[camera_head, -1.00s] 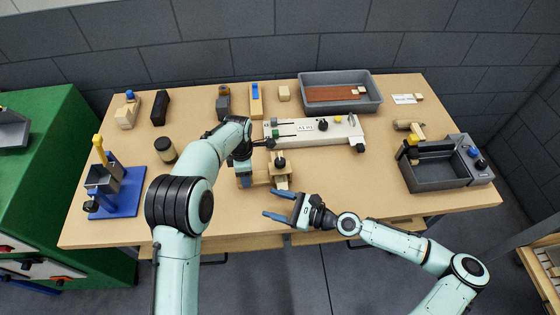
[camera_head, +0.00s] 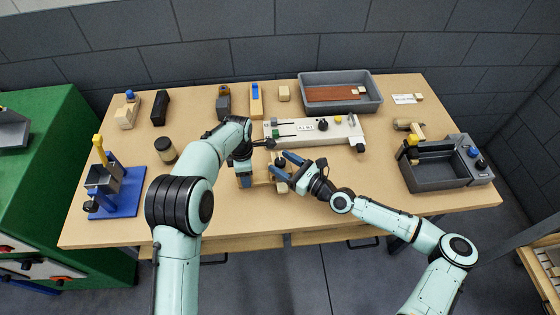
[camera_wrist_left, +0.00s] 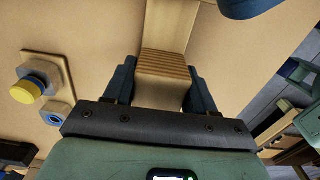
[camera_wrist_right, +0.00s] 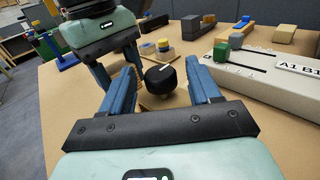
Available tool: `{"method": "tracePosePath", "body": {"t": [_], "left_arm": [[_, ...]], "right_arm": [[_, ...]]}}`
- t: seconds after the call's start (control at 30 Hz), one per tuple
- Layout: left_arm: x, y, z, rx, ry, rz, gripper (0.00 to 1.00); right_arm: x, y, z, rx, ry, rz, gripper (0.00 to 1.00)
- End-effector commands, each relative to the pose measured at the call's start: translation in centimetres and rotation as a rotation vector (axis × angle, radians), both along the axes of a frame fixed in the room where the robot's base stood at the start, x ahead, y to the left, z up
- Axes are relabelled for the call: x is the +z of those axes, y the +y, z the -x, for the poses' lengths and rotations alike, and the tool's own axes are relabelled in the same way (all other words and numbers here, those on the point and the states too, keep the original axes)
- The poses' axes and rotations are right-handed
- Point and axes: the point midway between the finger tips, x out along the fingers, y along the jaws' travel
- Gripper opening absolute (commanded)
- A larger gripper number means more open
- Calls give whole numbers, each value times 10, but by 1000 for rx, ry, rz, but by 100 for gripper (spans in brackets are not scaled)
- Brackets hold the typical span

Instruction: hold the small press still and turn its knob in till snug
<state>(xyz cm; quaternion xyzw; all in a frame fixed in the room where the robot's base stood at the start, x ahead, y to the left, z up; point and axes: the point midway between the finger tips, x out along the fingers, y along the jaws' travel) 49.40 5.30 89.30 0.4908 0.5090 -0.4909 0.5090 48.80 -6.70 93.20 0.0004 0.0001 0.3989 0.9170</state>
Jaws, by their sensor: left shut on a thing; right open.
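The small press (camera_head: 262,181) is a low wooden piece near the table's front edge, partly hidden by my grippers. Its black knob (camera_head: 280,161) shows clearly in the right wrist view (camera_wrist_right: 160,77), with a white line on top. My left gripper (camera_head: 245,180) is shut on the press's wooden body, whose ribbed end (camera_wrist_left: 163,63) sits between its fingers in the left wrist view. My right gripper (camera_head: 283,165) is open, its blue fingers on either side of the knob; in the right wrist view (camera_wrist_right: 165,82) gaps show between fingers and knob.
The pale long fixture (camera_head: 340,133) with black knobs lies just behind. A grey tray (camera_head: 373,106) with a brown board is at the back, a grey bin (camera_head: 435,184) at right. A blue-based stand (camera_head: 125,205) is at left. The right front table area is clear.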

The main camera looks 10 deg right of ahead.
Motion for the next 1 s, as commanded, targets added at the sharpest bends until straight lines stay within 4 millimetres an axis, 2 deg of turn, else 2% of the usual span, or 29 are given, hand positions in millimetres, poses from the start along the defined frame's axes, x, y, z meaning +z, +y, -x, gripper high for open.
{"method": "tracePosePath", "body": {"t": [0.13, 0.47, 0.6, 0.63, 1.0], "left_arm": [[0, 0, 0, 1, -1, 0, 24], [0, 0, 0, 1, -1, 0, 24], [0, 0, 0, 1, -1, 0, 24], [0, 0, 0, 1, -1, 0, 24], [0, 0, 0, 2, -1, 0, 24]], "right_arm": [[0, 9, -8, 1, 0, 1, 62], [0, 11, -10, -1, -1, 1, 62], [0, 11, -10, 0, -1, 1, 16], [0, 11, -10, 0, -1, 1, 10], [3, 15, -8, -28, -5, -9, 10]]}}
